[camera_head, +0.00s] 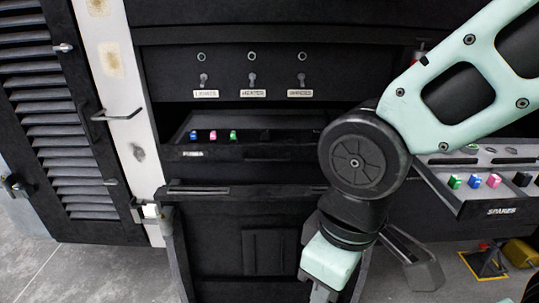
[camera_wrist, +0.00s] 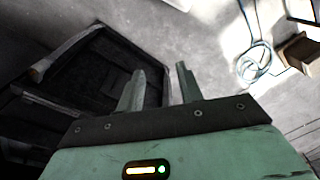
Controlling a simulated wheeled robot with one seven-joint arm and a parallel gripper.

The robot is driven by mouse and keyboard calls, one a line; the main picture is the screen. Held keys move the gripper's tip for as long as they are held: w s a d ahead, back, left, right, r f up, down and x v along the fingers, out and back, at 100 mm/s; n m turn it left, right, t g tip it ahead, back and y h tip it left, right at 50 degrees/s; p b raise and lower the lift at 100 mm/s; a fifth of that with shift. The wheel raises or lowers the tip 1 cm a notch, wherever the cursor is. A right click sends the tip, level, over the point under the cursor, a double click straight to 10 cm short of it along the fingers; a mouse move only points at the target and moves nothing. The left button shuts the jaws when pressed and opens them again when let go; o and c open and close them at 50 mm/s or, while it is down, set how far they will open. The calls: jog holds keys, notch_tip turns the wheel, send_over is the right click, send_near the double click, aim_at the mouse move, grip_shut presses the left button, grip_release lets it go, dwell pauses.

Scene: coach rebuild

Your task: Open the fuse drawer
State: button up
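The fuse drawer (camera_head: 255,153), dark with a label at its front left that seems to read FUSES, sits in the cabinet below a row of switches. Its inside shows from above, with a blue, a pink and a green fuse (camera_head: 233,135) standing at its left. My gripper (camera_wrist: 158,76) has its two fingers apart with nothing between them. In the head view its mint body hangs low in front of the cabinet, right of and below the drawer front, apart from it; the fingertips are cut off by the bottom edge. My arm hides the drawer's right end.
A dark flap (camera_head: 215,240) hangs below the drawer. A tray marked SPARES (camera_head: 500,211) holding several coloured fuses juts out at right. Three labelled switches (camera_head: 252,80) are above. A louvred door (camera_head: 70,140) stands at left. The wrist view shows floor and a blue cable (camera_wrist: 255,60).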

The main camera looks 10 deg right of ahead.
jog(key=w+a+f+m+t+y+b, duration=0.4)
jog(key=w+f, duration=0.4)
jog(key=w, duration=0.4)
jog(key=m+t+h+b, duration=0.2)
jog(key=m+t+b, duration=0.85)
jog(key=m, duration=1.05)
send_near(269, 160)
jog(key=shift+t, duration=0.55)
jog(key=x, duration=0.3)
jog(key=p+x, duration=0.1)
jog(key=x, duration=0.3)
jog(key=f+p+x, duration=0.1)
jog(key=x, duration=0.2)
jog(key=shift+w+f, duration=0.1)
jog(key=shift+w, duration=0.1)
grip_shut()
